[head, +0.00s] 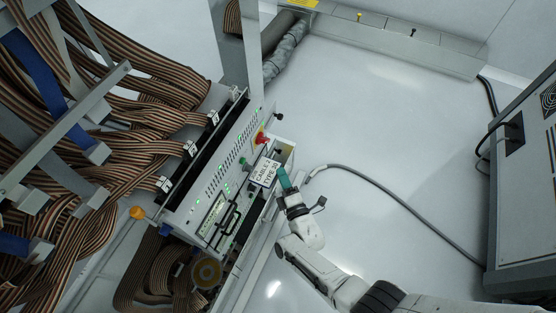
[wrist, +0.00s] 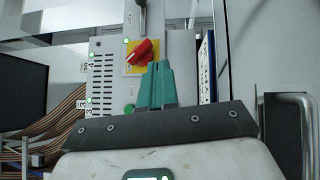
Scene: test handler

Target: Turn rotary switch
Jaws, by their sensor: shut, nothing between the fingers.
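The red rotary switch (head: 262,138) sits on a yellow plate on the front panel of the test handler. In the wrist view the switch (wrist: 143,52) is ahead of my gripper, its handle tilted with the upper end to the right. My gripper (wrist: 155,68) has green fingers that are shut and empty. The fingertips overlap the lower right of the switch in the wrist view; whether they touch it I cannot tell. In the head view my gripper (head: 283,178) is to the lower right of the switch, beside the white label.
A white label (head: 265,172) reading "CABLE 2 TYPE 20" stands beside my gripper. Striped ribbon cables (head: 150,85) fill the left. A grey cabinet (head: 525,190) stands at the right, with a cable (head: 400,205) on the floor. The pale floor (head: 385,110) between is mostly clear.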

